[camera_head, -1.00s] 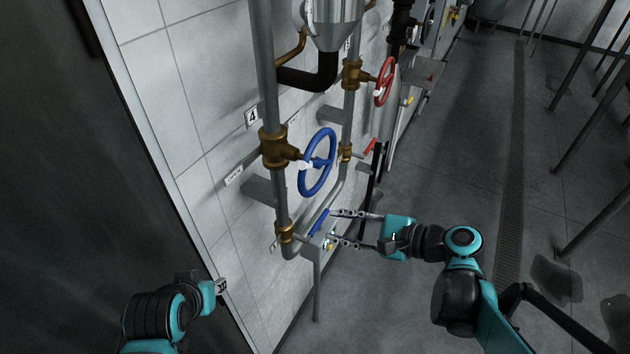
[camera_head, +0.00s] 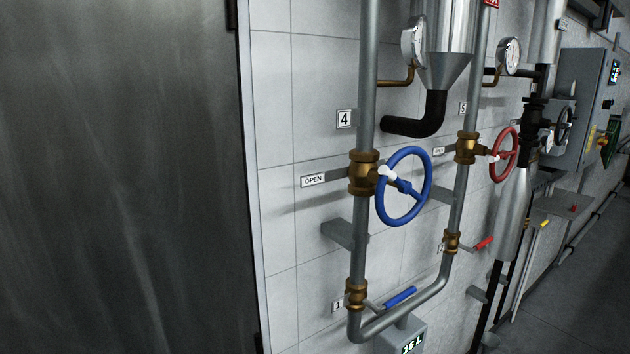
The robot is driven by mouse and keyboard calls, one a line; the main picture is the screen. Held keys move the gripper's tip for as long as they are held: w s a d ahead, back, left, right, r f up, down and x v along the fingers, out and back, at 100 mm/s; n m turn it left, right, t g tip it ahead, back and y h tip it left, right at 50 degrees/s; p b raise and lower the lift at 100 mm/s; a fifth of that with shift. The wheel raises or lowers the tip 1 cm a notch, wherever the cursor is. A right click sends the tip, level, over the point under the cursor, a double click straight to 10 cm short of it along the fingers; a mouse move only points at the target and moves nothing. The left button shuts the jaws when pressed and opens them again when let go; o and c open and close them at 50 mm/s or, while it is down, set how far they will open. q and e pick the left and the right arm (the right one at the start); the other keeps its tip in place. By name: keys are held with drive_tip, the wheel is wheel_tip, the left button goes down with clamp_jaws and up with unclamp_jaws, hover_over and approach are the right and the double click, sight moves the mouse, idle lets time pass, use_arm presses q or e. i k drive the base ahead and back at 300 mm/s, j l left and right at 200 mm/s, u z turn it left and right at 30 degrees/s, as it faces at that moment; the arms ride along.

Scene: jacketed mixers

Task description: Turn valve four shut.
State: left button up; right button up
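Valve four is the blue handwheel (camera_head: 426,190) on a brass body (camera_head: 363,173) in the vertical grey pipe. A "4" plate (camera_head: 344,119) is on the wall beside that pipe, and an "OPEN" label (camera_head: 313,180) sits left of the brass body. A white marker (camera_head: 385,172) shows on the wheel's left side, near its hub. Nothing touches the wheel. Neither of my grippers is in view now.
A red handwheel (camera_head: 493,171) by a "5" plate stands to the right. Below are a blue lever (camera_head: 400,298), a red lever (camera_head: 484,243) and a grey box with a display (camera_head: 402,338). A dark door panel (camera_head: 120,180) fills the left. Clear floor is at far right.

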sight(387, 176)
drive_tip(key=l+u, duration=0.3)
drive_tip(key=u, duration=0.2)
drive_tip(key=i+l+u, duration=0.1)
drive_tip(key=l+u, duration=0.2)
drive_tip(key=u, duration=0.15)
drive_tip(key=l+u, duration=0.3)
drive_tip(key=u, duration=0.2)
drive_tip(key=k+l+u, duration=0.1)
drive_tip(key=l+u, duration=0.15)
drive_tip(key=u, duration=0.2)
drive_tip(key=k+l+u, duration=0.1)
drive_tip(key=l+u, duration=0.15)
drive_tip(key=u, duration=0.25)
